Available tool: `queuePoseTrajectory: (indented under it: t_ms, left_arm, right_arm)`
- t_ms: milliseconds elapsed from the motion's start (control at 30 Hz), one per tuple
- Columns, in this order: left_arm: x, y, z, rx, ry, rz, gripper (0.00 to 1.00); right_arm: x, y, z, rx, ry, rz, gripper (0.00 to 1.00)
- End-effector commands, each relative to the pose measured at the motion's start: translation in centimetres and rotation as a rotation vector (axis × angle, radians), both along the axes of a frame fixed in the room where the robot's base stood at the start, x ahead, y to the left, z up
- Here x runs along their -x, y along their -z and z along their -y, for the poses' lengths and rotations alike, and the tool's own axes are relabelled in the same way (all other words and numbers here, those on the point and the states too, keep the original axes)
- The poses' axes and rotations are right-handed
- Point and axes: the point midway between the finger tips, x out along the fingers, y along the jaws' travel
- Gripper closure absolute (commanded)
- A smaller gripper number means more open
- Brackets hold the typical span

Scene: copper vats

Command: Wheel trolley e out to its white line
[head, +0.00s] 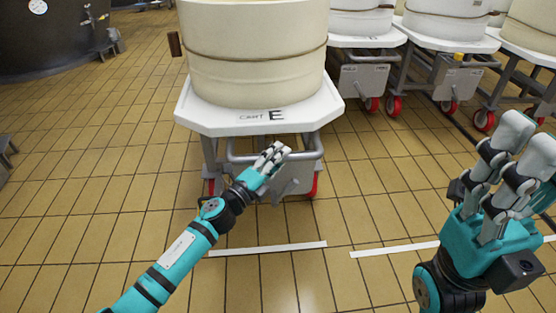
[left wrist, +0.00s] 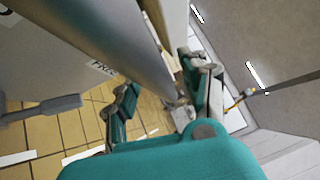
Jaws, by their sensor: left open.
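Trolley e (head: 215,118) has a white top marked "CART E" on a grey frame with red wheels. It carries a cream tub (head: 255,75). A grey push handle (head: 235,157) runs across its front below the top. My left gripper (head: 274,154) is open at the right part of this handle. In the left wrist view a thick grey bar (left wrist: 135,45) runs towards the space between the open fingers (left wrist: 165,100); I cannot tell if they touch it. A white line (head: 268,248) lies on the floor in front of the trolley. My right gripper (head: 526,138) is raised, open and empty.
Similar trolleys with tubs (head: 365,75) stand at the back right. A second white line (head: 395,249) lies right of the first. A dark vat (head: 50,40) stands at the back left. The tiled floor (head: 110,180) in front and to the left is mostly clear.

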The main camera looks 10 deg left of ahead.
Motion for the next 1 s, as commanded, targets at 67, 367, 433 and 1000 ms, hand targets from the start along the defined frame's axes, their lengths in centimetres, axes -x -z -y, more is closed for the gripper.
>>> queuePoseTrajectory:
  t_ms: [67, 367, 433, 1000]
  left_arm:
    - [0.0, 0.0, 0.0, 0.0, 0.0, 0.0, 0.54]
    - [0.0, 0.0, 0.0, 0.0, 0.0, 0.0, 0.84]
    - [0.0, 0.0, 0.0, 0.0, 0.0, 0.0, 0.94]
    - [1.2, 0.1, 0.4, -0.002, 0.004, -0.006, 1.0]
  right_arm:
    - [0.0, 0.0, 0.0, -0.001, 0.0, 0.0, 0.6]
    - [-0.1, 0.1, 0.0, -0.002, 0.0, -0.005, 0.6]
    - [-0.1, 0.1, 0.0, -0.001, 0.0, -0.006, 0.6]
    - [-0.3, -0.2, 0.0, -0.005, 0.0, -0.015, 0.6]
